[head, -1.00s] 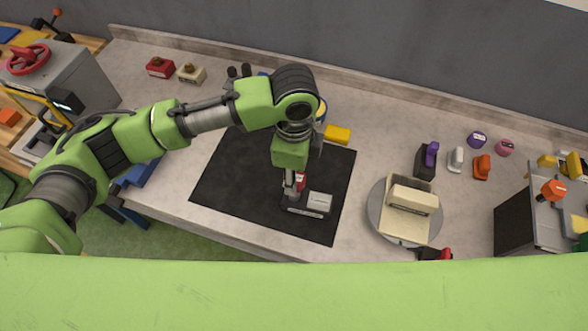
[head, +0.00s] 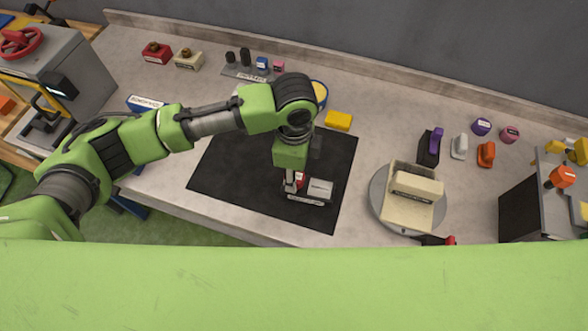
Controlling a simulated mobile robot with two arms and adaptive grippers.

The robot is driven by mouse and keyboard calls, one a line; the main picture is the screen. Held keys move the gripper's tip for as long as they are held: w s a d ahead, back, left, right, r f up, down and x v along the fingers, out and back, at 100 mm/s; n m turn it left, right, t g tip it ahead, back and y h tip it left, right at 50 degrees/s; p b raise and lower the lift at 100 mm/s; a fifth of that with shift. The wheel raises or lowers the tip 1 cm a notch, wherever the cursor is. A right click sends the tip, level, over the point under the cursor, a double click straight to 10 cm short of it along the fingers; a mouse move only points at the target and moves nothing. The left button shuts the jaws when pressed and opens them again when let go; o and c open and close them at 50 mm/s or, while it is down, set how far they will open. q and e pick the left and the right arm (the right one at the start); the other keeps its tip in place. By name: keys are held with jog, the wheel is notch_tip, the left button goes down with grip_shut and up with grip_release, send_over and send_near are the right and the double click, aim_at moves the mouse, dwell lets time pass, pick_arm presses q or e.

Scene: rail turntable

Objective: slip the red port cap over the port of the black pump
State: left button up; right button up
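The pump (head: 318,189) sits on the black mat (head: 235,165), with a light grey block on top and a dark base with a white label strip. My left gripper (head: 292,184) points down at the pump's left end. The port itself is hidden. My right gripper is not in view.
A round turntable (head: 378,207) bearing a cream block stands right of the mat. A yellow block (head: 339,120) lies behind the mat. Small coloured parts stand at the back right, and a black-and-red item (head: 437,240) lies at the front. The mat's left part is clear.

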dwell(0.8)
pick_arm(q)
jog(key=shift+p, duration=0.5)
jog(key=shift+f, duration=0.5)
dwell(0.4)
jog(key=o, duration=0.9)
